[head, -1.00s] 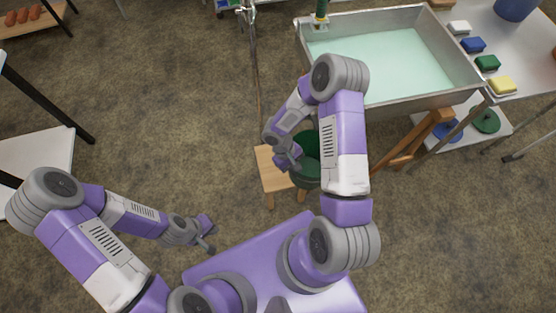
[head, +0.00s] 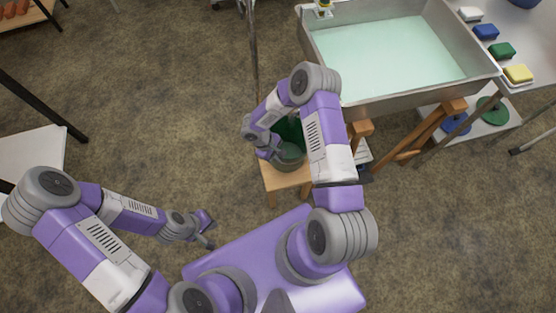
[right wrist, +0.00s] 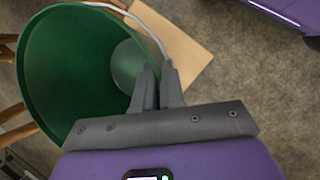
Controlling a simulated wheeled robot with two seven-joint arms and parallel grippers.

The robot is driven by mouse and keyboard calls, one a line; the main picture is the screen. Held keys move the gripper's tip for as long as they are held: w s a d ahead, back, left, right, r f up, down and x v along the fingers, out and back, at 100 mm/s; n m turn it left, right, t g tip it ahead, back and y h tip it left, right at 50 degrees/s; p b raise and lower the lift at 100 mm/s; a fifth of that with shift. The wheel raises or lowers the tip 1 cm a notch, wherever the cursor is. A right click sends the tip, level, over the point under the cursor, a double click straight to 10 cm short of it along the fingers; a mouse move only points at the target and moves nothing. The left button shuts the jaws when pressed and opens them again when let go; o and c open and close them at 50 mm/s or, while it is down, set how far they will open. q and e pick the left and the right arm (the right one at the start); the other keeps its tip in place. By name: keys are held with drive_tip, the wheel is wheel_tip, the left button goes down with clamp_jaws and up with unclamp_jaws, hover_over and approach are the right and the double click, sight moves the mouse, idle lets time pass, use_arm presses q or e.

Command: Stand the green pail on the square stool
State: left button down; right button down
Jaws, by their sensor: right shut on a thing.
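The green pail (head: 290,155) is in the head view, partly hidden by my right arm. It also shows in the right wrist view (right wrist: 65,60), seen into its open mouth. My right gripper (head: 271,150) is shut on the pail at its near edge, where the pale wire handle runs; I cannot tell whether it grips rim or handle. The square wooden stool (head: 283,179) lies below the pail, its top also visible in the right wrist view (right wrist: 187,42). I cannot tell whether pail and stool touch. My left gripper (head: 208,231) is away over the floor; its fingers are unclear.
A metal pan (head: 390,105) of pale liquid stands behind and right of the stool. Wooden supports (head: 405,148) and a low white shelf (head: 480,125) are to the right. A white table (head: 25,150) is at the left. The floor between is clear.

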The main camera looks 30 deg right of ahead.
wheel_tip(320, 180, down, 3)
drive_tip(key=shift+r+b, duration=0.15)
drive_tip(key=shift+b, duration=0.2)
drive_tip(key=c, duration=1.7)
unclamp_jaws()
drive_tip(key=o, duration=0.5)
drive_tip(key=shift+c, duration=0.2)
drive_tip(key=shift+r, duration=0.1)
